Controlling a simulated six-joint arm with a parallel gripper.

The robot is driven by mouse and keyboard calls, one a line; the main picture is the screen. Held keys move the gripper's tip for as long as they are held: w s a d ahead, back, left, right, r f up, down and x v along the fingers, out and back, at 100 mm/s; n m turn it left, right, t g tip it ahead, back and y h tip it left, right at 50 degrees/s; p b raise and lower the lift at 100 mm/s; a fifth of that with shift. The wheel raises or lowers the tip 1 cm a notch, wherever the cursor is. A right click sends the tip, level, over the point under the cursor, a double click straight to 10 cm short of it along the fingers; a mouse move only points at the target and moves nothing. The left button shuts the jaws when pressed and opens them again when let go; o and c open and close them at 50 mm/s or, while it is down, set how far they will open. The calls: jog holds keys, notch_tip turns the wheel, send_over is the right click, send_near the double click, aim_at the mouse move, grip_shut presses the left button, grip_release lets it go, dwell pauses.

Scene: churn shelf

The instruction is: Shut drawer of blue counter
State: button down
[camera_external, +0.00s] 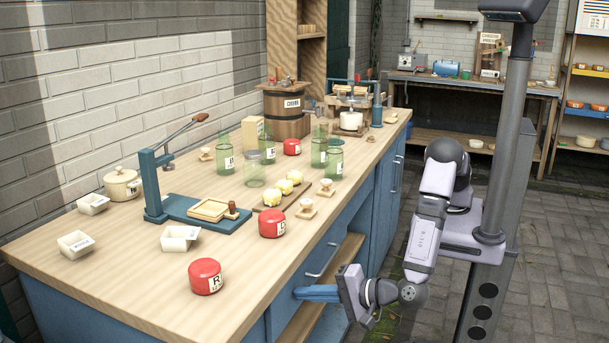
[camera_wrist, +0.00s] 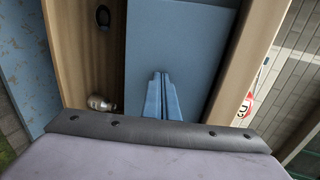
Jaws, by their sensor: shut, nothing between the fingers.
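The blue counter has a pale wooden top (camera_external: 130,270) and blue fronts. A blue drawer front with a metal bar handle (camera_external: 322,262) sits under the top's near edge. How far the drawer stands out is hard to tell. My gripper (camera_external: 298,293) is low in front of the counter, its blue fingers shut and empty, pointing left just below the handle. In the wrist view my shut fingers (camera_wrist: 160,76) point at a flat blue panel (camera_wrist: 185,35) between wooden strips. Contact with the panel cannot be told, and the handle does not show there.
Red tins (camera_external: 206,276), a blue press (camera_external: 185,212) and green bottles (camera_external: 333,158) stand on the top. In the wrist view a rounded metallic thing (camera_wrist: 101,103) is left of the fingers. Paved floor is open right of the counter.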

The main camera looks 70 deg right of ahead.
jog(key=shift+w+r, duration=0.1)
jog(key=shift+w, duration=0.15)
jog(key=shift+s, duration=0.1)
jog(key=f+p+v, duration=0.1)
jog(key=v, duration=1.3)
jog(key=shift+s, duration=0.25)
jog(key=shift+f, duration=0.1)
